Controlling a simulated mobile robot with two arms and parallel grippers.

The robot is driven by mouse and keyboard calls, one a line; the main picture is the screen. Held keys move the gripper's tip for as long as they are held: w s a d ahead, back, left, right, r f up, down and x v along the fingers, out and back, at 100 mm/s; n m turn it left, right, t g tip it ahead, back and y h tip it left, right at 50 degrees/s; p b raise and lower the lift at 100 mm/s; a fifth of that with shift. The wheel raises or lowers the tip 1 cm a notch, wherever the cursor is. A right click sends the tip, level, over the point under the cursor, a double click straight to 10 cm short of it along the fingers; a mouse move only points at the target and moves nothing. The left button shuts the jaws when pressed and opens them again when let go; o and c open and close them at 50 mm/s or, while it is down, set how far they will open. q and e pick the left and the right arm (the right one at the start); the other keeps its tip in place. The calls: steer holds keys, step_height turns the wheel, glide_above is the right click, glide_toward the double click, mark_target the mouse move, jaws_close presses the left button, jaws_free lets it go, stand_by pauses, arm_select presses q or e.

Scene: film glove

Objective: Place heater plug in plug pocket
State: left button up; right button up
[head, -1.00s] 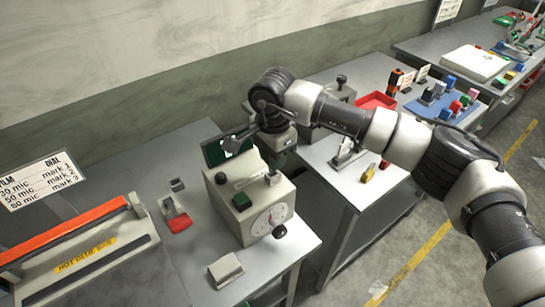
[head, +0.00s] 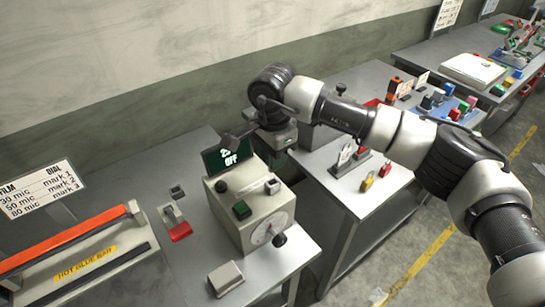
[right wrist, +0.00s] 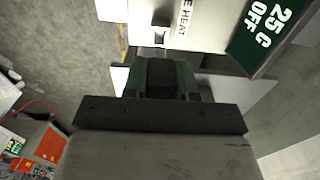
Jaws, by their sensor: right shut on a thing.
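My right gripper (head: 282,150) hangs just behind the grey heater box (head: 228,207), its fingers pointing down and partly hidden by the box in the head view. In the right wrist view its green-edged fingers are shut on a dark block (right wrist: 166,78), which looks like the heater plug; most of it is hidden. A pale square socket (head: 272,186) shows uncovered on top of the box, and it also shows beside the HEAT label in the right wrist view (right wrist: 161,38). My left gripper is not in view.
The display (head: 229,158) behind the box reads 25 and OFF.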

steer(key=shift+r, duration=0.95)
